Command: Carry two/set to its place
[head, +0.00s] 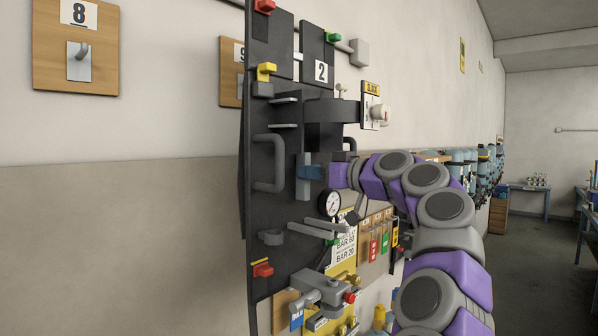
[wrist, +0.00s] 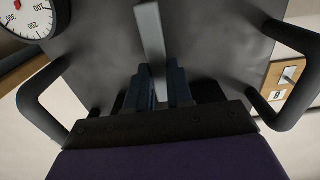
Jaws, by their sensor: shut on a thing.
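Set two (head: 280,215) is a tall dark backplate with a label "2" (head: 321,71) near its top, held upright. It carries red, yellow and green fittings, grey side handles and a round gauge (head: 330,203). My gripper (head: 307,172) is shut on a grey vertical bar (head: 304,188) at the middle of the plate. In the wrist view, the fingers (wrist: 157,82) close around that bar (wrist: 150,35), and the plate (wrist: 220,45) fills most of the picture. Its lower end is partly hidden among other fittings in the head view.
Wooden hook boards numbered 8 (head: 78,75) and 9 (head: 230,75) hang on the left wall; the 8 hook is empty. The set partly covers board 9. Blue cylinders (head: 465,160) line the wall at right. Open floor (head: 535,250) and a table (head: 530,190) lie farther right.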

